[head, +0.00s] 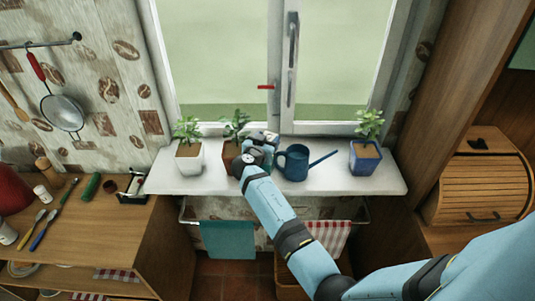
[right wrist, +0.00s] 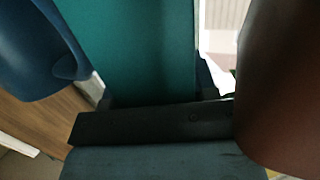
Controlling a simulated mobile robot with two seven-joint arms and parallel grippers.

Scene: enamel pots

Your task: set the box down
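My right gripper (head: 262,143) is at the windowsill, between the brown pot (head: 231,155) and the blue watering can (head: 296,163). In the right wrist view, a flat teal surface (right wrist: 140,45) fills the middle, close to the camera; I take it to be the box. It lies against the dark bar of my right gripper (right wrist: 155,122). The other finger is not clear. The can (right wrist: 38,50) shows to its left and the pot (right wrist: 285,85) to its right, both very near. My left gripper is out of view.
A white pot (head: 189,162) stands left and a blue pot (head: 365,158) right on the white sill (head: 335,182). The sill is clear between the can and blue pot. A cluttered wooden counter (head: 100,228) is at left, a roll-top bread box (head: 483,188) at right.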

